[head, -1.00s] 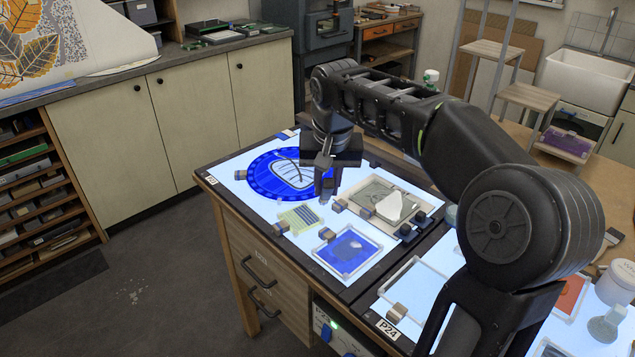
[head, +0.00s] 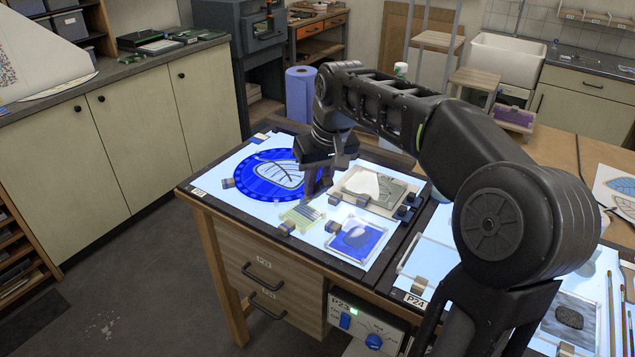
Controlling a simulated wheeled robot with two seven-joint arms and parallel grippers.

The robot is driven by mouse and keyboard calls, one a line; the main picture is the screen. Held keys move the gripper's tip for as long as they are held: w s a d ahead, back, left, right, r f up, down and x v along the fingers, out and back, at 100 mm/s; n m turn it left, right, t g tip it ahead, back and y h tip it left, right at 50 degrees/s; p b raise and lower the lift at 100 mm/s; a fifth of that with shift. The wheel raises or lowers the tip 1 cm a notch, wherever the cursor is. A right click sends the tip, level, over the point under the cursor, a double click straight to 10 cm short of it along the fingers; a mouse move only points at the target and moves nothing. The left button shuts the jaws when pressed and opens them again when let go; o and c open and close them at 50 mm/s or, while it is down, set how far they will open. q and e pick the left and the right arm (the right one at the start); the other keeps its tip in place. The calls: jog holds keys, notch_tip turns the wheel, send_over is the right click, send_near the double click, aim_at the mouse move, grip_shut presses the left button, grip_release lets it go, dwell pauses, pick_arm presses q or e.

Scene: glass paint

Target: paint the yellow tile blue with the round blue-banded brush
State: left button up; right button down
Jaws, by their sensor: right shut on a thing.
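The yellow tile (head: 303,214) is a small pale square on the lit table, with bluish stripes across part of it. My right gripper (head: 318,188) points down just behind the tile, beside the blue round panel (head: 240,176). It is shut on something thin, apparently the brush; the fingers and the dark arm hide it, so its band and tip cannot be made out. I cannot tell whether it touches the tile. A clear framed tray with blue paint (head: 369,243) lies right of the tile. My left gripper is out of view.
Small clamp blocks (head: 287,229) stand around the tile. A tray with white and grey pieces (head: 352,202) lies behind the paint tray. Long brushes (head: 612,311) and a tray with a dark patch (head: 570,318) are at the right. Cabinets (head: 140,130) stand at the left.

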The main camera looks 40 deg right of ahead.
aim_at(319, 196)
jog(key=shift+f+b, duration=0.4)
jog(key=shift+f, duration=0.1)
notch_tip(319, 196, down, 4)
jog(key=b, duration=0.3)
jog(key=shift+r, duration=0.1)
jog(key=w+p, duration=0.1)
jog(key=w, duration=0.2)
jog(key=w+p, duration=0.1)
jog(key=w, duration=0.1)
jog(key=shift+w+a+p, duration=0.3)
jog(key=shift+a, duration=0.1)
jog(key=shift+f, duration=0.2)
jog(key=shift+f, duration=0.15)
jog(key=shift+f+b, duration=0.25)
jog(key=shift+b, duration=0.05)
jog(key=shift+s, duration=0.1)
dwell(0.4)
